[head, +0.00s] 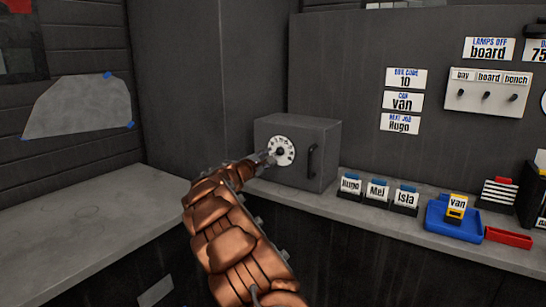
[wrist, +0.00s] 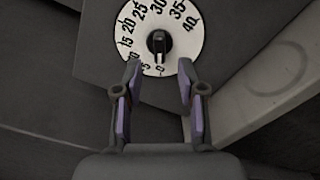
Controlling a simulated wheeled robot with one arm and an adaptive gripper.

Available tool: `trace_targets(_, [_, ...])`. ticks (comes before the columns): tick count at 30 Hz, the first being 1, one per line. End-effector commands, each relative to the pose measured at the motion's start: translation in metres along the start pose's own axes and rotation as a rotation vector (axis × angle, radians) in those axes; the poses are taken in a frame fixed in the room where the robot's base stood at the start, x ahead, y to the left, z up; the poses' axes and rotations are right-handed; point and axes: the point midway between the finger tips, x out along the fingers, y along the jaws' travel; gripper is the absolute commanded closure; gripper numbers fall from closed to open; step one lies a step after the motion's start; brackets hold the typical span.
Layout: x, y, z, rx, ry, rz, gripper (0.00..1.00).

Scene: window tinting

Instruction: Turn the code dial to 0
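The code dial (head: 284,146) is a white numbered disc on the front of a grey safe box (head: 318,165). In the wrist view the dial (wrist: 188,38) shows numbers from 0, at the bottom, round to 40, with a black knob (wrist: 158,42) in the middle.
The box has a dark handle (head: 312,160) right of the dial. A sign (head: 405,78) reads box code 10. Name cards (head: 378,191), a blue tray (head: 447,222) and a red tray (head: 508,237) stand on the shelf to the right. The left worktop (head: 85,225) is clear.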

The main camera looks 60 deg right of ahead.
Motion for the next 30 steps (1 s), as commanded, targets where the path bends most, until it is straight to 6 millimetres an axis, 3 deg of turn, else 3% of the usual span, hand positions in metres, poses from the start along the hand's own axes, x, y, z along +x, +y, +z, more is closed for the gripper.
trace_targets(15, [-0.068,0.002,0.001,0.0,-0.001,0.003,0.6])
trace_targets(30, [-0.075,0.0,0.001,0.001,-0.002,0.0,0.6])
